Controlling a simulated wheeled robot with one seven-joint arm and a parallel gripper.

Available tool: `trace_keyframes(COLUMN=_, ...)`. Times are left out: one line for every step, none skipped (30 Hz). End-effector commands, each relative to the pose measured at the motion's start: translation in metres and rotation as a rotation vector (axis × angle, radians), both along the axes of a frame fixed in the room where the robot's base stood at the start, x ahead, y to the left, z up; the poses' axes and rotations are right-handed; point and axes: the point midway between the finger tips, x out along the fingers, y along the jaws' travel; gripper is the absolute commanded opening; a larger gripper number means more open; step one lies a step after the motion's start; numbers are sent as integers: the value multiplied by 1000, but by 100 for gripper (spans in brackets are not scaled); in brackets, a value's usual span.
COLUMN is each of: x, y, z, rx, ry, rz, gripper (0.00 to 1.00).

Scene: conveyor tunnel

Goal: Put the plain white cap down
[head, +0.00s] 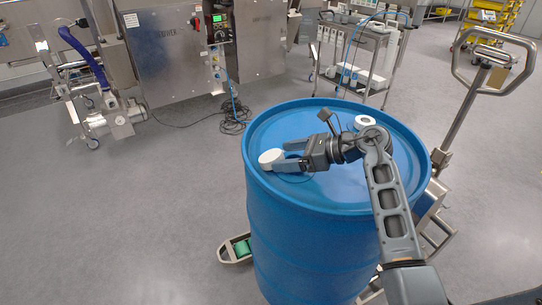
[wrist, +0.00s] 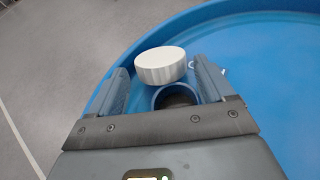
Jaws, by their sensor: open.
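The plain white cap (head: 271,159) is on the top of the blue drum (head: 340,185), near its left rim. In the wrist view the white cap (wrist: 161,65) lies just beyond and between the fingers, beside a round dark opening with a blue collar (wrist: 178,95). My gripper (head: 283,161) is open around the near side of the cap, low over the drum top. In the wrist view my gripper (wrist: 163,82) has a finger on each side, with a gap to the cap on the right. Whether the cap rests flat is hard to tell.
A second white cap-like ring with a dark centre (head: 364,122) sits at the back of the drum top, behind my arm. A pallet truck handle (head: 497,65) rises at the right. A wheeled cart (head: 362,55) stands behind. The drum top's front area is clear.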

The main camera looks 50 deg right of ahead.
Motion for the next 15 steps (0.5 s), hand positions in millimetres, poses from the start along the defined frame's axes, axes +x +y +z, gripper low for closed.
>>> trace_keyframes(x=6, y=2, z=-2, rx=1, ry=1, rz=1, gripper=81)
trace_keyframes(x=10, y=4, z=-3, rx=1, ry=1, rz=1, gripper=81)
trace_keyframes(x=14, y=5, z=-5, rx=0, ry=0, rz=1, gripper=81)
trace_keyframes(x=16, y=6, z=-6, rx=1, ry=1, rz=1, gripper=81)
trace_keyframes(x=18, y=7, z=-8, rx=1, ry=1, rz=1, gripper=81)
trace_keyframes(x=19, y=7, z=-8, rx=1, ry=1, rz=0, gripper=81)
trace_keyframes(x=20, y=8, z=-9, rx=0, ry=0, rz=-1, gripper=81)
trace_keyframes(x=21, y=8, z=-9, rx=0, ry=0, rz=-1, gripper=81)
trace_keyframes(x=21, y=8, z=-9, rx=-1, ry=0, rz=-2, gripper=81)
trace_keyframes(x=21, y=8, z=-9, rx=-1, ry=0, rz=-2, gripper=81)
trace_keyframes(x=21, y=8, z=-9, rx=-1, ry=0, rz=-2, gripper=81)
trace_keyframes(x=21, y=8, z=-9, rx=-1, ry=0, rz=-2, gripper=81)
trace_keyframes(x=21, y=8, z=-9, rx=0, ry=0, rz=-1, gripper=81)
trace_keyframes(x=21, y=8, z=-9, rx=0, ry=0, rz=-1, gripper=80)
trace_keyframes(x=21, y=8, z=-9, rx=0, ry=-1, rz=-1, gripper=76)
